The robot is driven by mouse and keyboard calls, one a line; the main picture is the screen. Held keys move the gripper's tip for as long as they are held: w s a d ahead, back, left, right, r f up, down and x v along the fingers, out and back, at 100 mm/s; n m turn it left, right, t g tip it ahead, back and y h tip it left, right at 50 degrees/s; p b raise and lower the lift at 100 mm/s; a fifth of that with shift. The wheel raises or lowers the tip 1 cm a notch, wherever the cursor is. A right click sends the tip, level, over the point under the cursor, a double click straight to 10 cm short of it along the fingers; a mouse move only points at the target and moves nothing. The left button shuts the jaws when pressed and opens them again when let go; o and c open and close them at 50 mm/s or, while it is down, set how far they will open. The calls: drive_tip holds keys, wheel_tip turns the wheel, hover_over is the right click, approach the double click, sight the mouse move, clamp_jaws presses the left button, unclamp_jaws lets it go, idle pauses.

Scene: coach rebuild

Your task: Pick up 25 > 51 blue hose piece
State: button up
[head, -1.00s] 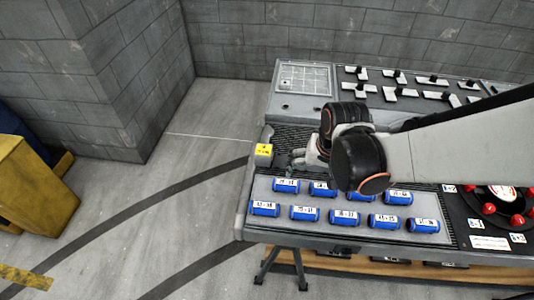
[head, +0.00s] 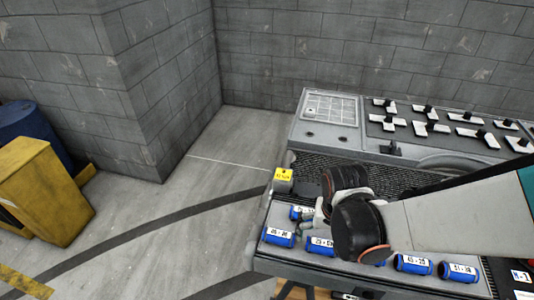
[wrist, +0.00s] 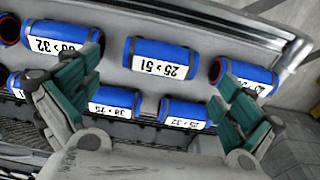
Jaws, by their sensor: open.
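The blue hose piece labelled 25 > 51 (wrist: 160,62) lies on the grey tray surface in the upper middle of the wrist view, its label upside down. It appears to be the second piece from the left in the front row in the head view (head: 320,246). My gripper (wrist: 155,75) is open and empty, its green-padded fingers to the left and right of this piece, with a gap at each side. I cannot tell how high the fingers are above the tray. In the head view my gripper (head: 314,220) is partly hidden by my wrist.
Neighbouring blue hose pieces lie close by: one ending in 32 (wrist: 58,42) at the left finger and one (wrist: 246,77) at the right finger. Two more (wrist: 185,113) lie in the other row. A yellow block (head: 283,176) stands at the console's left edge.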

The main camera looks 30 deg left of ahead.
sight(324, 243)
drive_tip(key=shift+w+a+f+b, duration=0.15)
drive_tip(key=shift+f+b, duration=0.7)
drive_tip(key=shift+f, duration=0.5)
drive_tip(key=shift+w+f+b, duration=0.15)
drive_tip(key=shift+f+b, duration=0.65)
drive_tip(key=shift+f, duration=0.5)
drive_tip(key=c, duration=1.2)
